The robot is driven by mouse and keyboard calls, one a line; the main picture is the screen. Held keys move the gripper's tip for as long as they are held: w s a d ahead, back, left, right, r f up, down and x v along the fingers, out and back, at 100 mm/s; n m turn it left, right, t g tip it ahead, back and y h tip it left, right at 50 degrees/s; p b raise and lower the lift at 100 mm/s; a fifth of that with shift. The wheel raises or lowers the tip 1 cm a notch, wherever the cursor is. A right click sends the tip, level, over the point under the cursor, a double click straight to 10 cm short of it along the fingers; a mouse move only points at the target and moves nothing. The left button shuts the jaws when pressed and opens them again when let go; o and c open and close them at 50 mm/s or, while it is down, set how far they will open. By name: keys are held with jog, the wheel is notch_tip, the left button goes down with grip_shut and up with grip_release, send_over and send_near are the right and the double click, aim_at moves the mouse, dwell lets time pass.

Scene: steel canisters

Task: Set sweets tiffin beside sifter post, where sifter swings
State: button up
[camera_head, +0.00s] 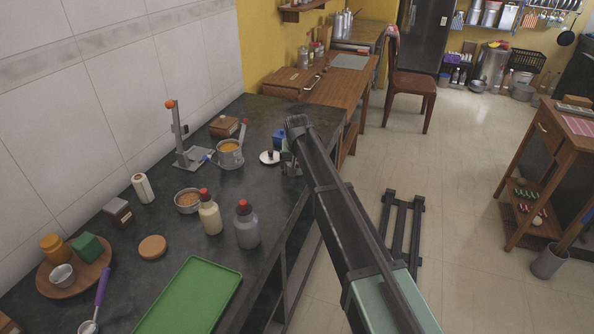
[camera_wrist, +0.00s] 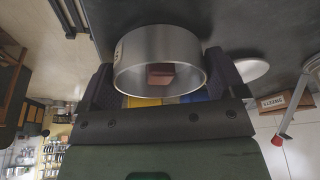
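A round steel tiffin (camera_wrist: 135,53) with a dark reddish block inside sits between the two fingers of my gripper (camera_wrist: 160,85) in the wrist view. The fingers appear to touch both its sides. In the head view my gripper (camera_head: 291,150) is over the counter's right edge, mostly behind my arm. The sifter post (camera_head: 178,130) is a metal upright with an orange-red ball on top and a flat base, left of my gripper; it also shows in the wrist view (camera_wrist: 287,123). A pan-shaped sifter (camera_head: 230,154) with orange contents is just right of the post.
Bottles (camera_head: 247,226), a bowl (camera_head: 187,201) and a green tray (camera_head: 190,299) are nearer.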

jog(key=c, duration=0.6)
jog(key=shift+o, duration=0.2)
notch_tip(320, 180, up, 20)
jog(key=p, duration=2)
